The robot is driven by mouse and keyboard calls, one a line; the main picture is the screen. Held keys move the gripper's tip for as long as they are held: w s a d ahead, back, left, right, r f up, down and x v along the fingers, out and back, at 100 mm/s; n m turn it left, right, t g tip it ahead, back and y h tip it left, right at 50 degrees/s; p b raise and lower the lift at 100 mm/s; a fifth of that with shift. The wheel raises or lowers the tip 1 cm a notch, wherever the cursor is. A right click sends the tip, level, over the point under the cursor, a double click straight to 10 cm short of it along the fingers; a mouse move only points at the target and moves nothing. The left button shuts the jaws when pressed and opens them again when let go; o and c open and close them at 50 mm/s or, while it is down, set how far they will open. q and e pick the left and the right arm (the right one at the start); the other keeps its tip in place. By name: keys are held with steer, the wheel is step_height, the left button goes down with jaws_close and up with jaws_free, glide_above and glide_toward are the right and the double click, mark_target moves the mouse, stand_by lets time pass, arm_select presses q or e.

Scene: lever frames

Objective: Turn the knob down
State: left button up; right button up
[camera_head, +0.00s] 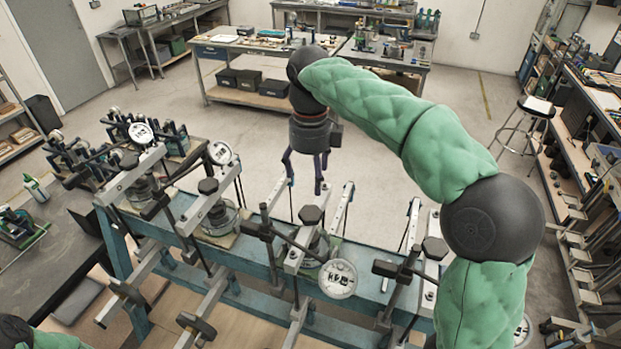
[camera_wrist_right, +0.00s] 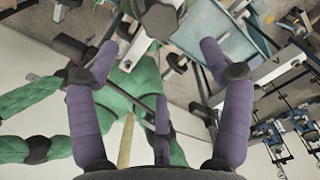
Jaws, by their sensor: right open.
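Several lever frames stand in a row on a blue-green bench. Each carries a black knob on top: one at the left (camera_head: 208,186), one in the middle (camera_head: 311,215) and one at the right (camera_head: 435,248). The task does not show which knob is meant. My right gripper (camera_head: 306,184) points down with its purple fingers spread, above and just behind the middle knob, apart from it. In the right wrist view the gripper (camera_wrist_right: 160,72) is open with nothing between its fingers. My left gripper is not in view.
Round white dials (camera_head: 338,278) and black-handled levers stick out around the frames. A dark table (camera_head: 50,245) stands at the left. A workbench (camera_head: 245,95) stands at the back and a stool (camera_head: 535,106) at the right. The floor behind the frames is clear.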

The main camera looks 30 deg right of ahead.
mark_target(311, 213)
step_height(311, 213, down, 12)
steer(key=n+p, duration=0.9)
steer(key=n, duration=2.6)
steer(key=shift+n, duration=0.4)
